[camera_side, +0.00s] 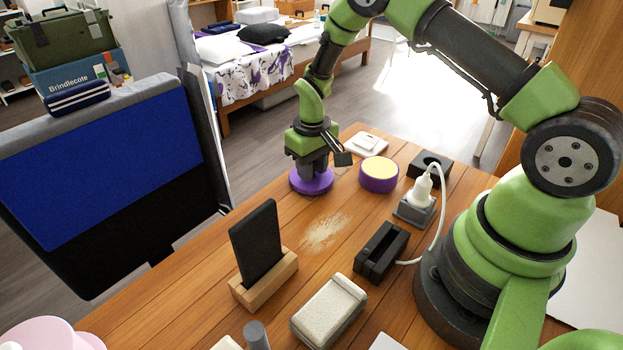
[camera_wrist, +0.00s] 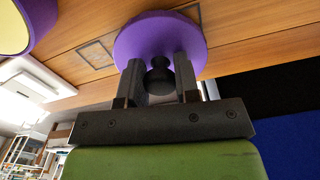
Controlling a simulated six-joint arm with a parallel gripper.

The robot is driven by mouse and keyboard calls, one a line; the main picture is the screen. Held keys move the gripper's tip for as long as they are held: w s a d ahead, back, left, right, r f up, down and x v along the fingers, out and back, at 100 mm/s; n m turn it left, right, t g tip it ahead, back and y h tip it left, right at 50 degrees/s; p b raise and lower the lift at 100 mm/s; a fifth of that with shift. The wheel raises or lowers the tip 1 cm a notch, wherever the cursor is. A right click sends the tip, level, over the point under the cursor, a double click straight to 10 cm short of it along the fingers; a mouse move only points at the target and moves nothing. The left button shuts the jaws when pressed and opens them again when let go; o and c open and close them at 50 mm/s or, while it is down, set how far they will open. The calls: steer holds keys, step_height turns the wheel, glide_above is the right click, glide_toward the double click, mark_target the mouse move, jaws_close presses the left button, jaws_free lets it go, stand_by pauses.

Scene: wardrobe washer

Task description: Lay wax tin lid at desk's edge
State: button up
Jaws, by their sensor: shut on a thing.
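The wax tin lid (camera_side: 312,184) is a purple disc at the far left edge of the wooden desk. In the wrist view the purple lid (camera_wrist: 158,32) has a dark knob (camera_wrist: 160,78) at its middle. My gripper (camera_side: 314,170) is above the lid, pointing down, with its fingers shut on the knob; in the wrist view the fingers (camera_wrist: 161,72) stand on either side of it. The lid is at or very near the desk top; I cannot tell whether it touches. The open purple tin (camera_side: 379,174) with pale yellow wax stands to the right of the lid.
A white switch plate (camera_side: 366,144) lies behind the tin. A plug in a grey socket block (camera_side: 415,208), a black holder (camera_side: 381,250) and a phone on a wooden stand (camera_side: 264,278) are nearer. Desk (camera_side: 330,215) between lid and phone stand is clear except for pale powder.

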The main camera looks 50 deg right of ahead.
steer(key=shift+f, duration=0.3)
steer(key=o, duration=1.3)
step_height(320, 180, up, 10)
steer(key=shift+a+r, duration=0.1)
steer(key=shift+r, duration=0.3)
steer(key=s+a+r+m+t, duration=0.15)
steer(key=s+r, duration=0.25)
steer(key=r, duration=0.4)
steer(key=s+a+r+t, duration=0.2)
steer(key=s+a+r, duration=0.15)
steer(key=r, duration=0.45)
steer(key=s+a+r+t+y, duration=0.1)
steer(key=s+t, duration=0.1)
steer(key=s, duration=0.4)
steer(key=s+a+r+t+y, duration=0.1)
steer(key=s+r, duration=0.1)
steer(key=s, duration=0.5)
steer(key=shift+s+a+r+m+t, duration=0.15)
steer(key=shift+s+a+m+t, duration=0.1)
steer(key=shift+a+m+t, duration=0.1)
